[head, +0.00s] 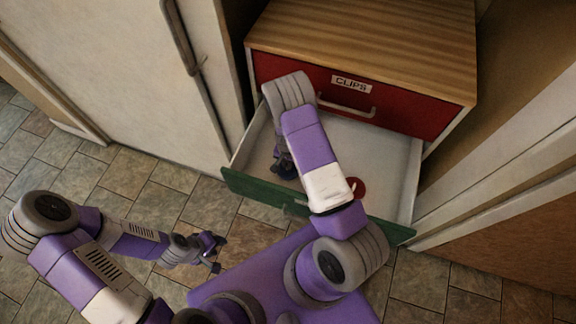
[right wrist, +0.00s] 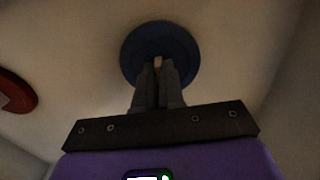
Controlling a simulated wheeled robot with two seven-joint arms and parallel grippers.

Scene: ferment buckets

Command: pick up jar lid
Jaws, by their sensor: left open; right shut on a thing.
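A dark blue round lid (right wrist: 160,38) fills the upper middle of the right wrist view. In the head view, the lid (head: 286,174) shows partly in the open drawer, beside the front panel. My right gripper (right wrist: 159,66) is shut over the lid's middle, with a small pale bit between the fingertips, seemingly its knob. I cannot tell whether the lid is lifted off the drawer floor. A red disc (head: 357,187) lies in the drawer to the right, partly hidden by my right arm; the right wrist view also shows it (right wrist: 16,92). My left gripper (head: 214,250) is open and empty over the floor.
The drawer with white walls (head: 403,190) and a green front (head: 385,228) is pulled out. Above it, a shut red drawer (head: 400,115) labelled CLIPS sits under a wooden top (head: 365,40). A pale cabinet door (head: 120,70) stands left; tiled floor (head: 110,175) is clear.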

